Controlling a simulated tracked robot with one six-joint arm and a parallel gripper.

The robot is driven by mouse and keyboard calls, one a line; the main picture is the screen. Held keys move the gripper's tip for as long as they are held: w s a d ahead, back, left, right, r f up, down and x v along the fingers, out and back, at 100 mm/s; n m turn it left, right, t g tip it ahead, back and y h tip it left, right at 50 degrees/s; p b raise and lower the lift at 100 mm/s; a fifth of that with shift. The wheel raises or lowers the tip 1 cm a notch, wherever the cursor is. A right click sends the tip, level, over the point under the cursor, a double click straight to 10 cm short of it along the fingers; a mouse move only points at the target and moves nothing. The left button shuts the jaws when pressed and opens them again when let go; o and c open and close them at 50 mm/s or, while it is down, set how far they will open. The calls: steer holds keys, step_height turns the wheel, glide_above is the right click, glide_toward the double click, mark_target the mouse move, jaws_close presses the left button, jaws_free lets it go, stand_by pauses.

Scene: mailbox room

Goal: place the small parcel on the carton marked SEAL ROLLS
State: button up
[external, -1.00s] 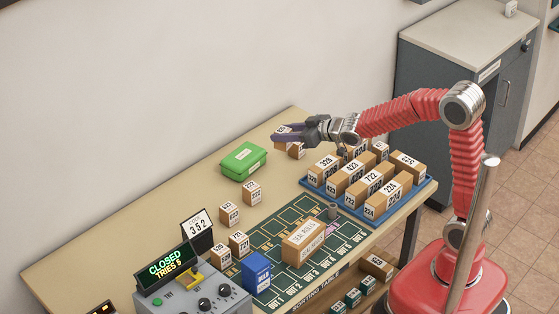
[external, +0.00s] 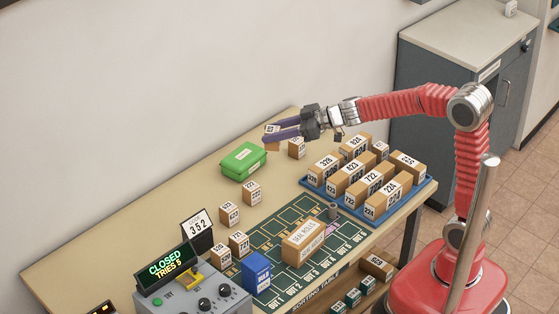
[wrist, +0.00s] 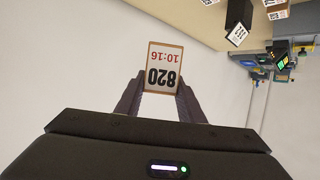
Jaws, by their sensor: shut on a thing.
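My gripper (external: 273,135) is over the far side of the table, shut on a small parcel (external: 269,143). In the wrist view the parcel (wrist: 163,68) sits between the two fingers, its white label reading 820 and 10:16 upside down. The carton marked SEAL ROLLS (external: 304,242) lies on the green sorting mat near the table's front edge, well away from my gripper. Its visible top looks clear.
A blue tray (external: 339,206) of numbered parcels stands to the right. A green box (external: 243,161) is near my gripper, with a loose parcel (external: 297,149) beside it.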

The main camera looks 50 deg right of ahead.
steer(key=s+a+n+g+y, duration=0.4)
steer(key=s+a+n+g, duration=0.1)
steer(key=s+a, duration=0.25)
steer(key=n+g+y, duration=0.2)
steer(key=n+g, duration=0.4)
glide_above(305, 232)
step_height(305, 232, down, 4)
steer(key=shift+f, duration=0.2)
steer(key=shift+w+f, duration=0.1)
steer(key=shift+f, duration=3)
steer(key=shift+f, duration=1.9)
